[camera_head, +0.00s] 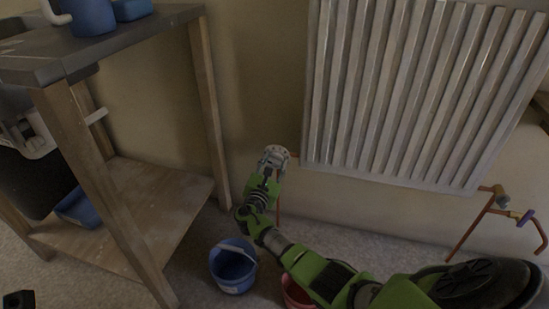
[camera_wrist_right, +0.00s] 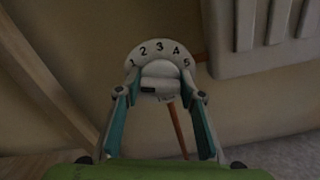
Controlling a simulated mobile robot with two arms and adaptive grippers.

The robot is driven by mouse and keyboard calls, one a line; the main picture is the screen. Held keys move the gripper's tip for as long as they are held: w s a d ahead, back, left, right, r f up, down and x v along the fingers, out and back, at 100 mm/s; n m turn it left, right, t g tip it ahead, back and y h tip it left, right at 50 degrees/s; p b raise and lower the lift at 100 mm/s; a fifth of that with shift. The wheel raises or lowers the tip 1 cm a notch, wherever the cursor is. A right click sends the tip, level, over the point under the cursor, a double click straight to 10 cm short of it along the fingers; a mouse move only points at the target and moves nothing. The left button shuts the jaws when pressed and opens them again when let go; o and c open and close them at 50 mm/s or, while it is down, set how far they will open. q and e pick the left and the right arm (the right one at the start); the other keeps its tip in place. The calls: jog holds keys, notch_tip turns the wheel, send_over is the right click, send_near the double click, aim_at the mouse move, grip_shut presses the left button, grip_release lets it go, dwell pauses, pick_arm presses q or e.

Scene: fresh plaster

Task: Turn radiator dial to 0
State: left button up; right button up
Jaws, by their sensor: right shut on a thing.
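The white radiator (camera_head: 410,90) hangs on the wall at the right in the head view. Its dial (camera_head: 279,151) sits at the radiator's lower left corner, largely covered by my right gripper (camera_head: 273,157). In the right wrist view the dial (camera_wrist_right: 160,55) is a pale disc with the numbers 1 to 5 in an arc along its upper edge. No 0 is visible there. My right gripper (camera_wrist_right: 160,92) has its two fingers on either side of the dial's lower part and is shut on it. My left gripper is not in view.
A wooden workbench (camera_head: 140,225) with a dark top stands at the left. A blue bucket (camera_head: 233,265) and a partly hidden red bucket (camera_head: 296,293) stand on the floor below my right arm. Copper pipes with a valve (camera_head: 500,197) are at the radiator's right.

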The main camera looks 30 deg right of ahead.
jog(key=shift+d+r+n, duration=0.1)
jog(key=shift+n, duration=0.4)
jog(key=o, duration=1.1)
jog(key=shift+c, duration=0.2)
jog(key=v, duration=1.2)
